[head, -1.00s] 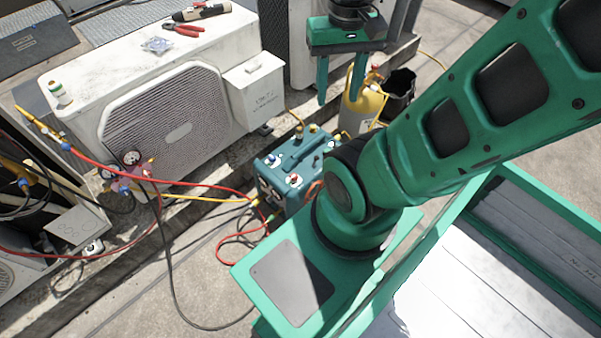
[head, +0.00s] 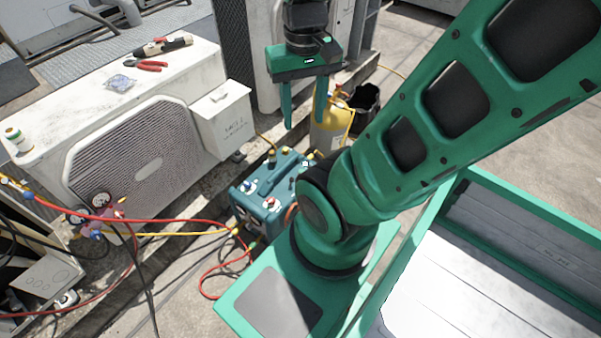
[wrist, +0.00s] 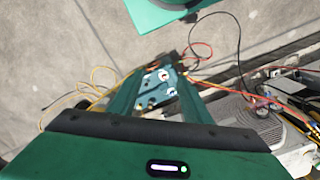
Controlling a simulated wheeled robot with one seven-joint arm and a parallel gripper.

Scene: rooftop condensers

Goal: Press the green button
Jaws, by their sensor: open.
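A teal recovery machine (head: 275,187) stands on the roof floor, with several knobs, fittings and coloured buttons on its top. A blue button and a red button (head: 270,202) show there; I cannot make out a green button for certain. My gripper (head: 304,125) is open and empty, fingers pointing down, above and behind the machine in the head view. In the wrist view the machine (wrist: 158,84) lies below, seen between the open fingers (wrist: 160,78). My arm hides the machine's right side in the head view.
A white condenser (head: 150,160) with pliers (head: 147,66) on top stands left. A yellow cylinder (head: 328,135) and black bucket (head: 362,103) stand behind the machine. Red and yellow hoses (head: 170,217) run from the gauges to the machine.

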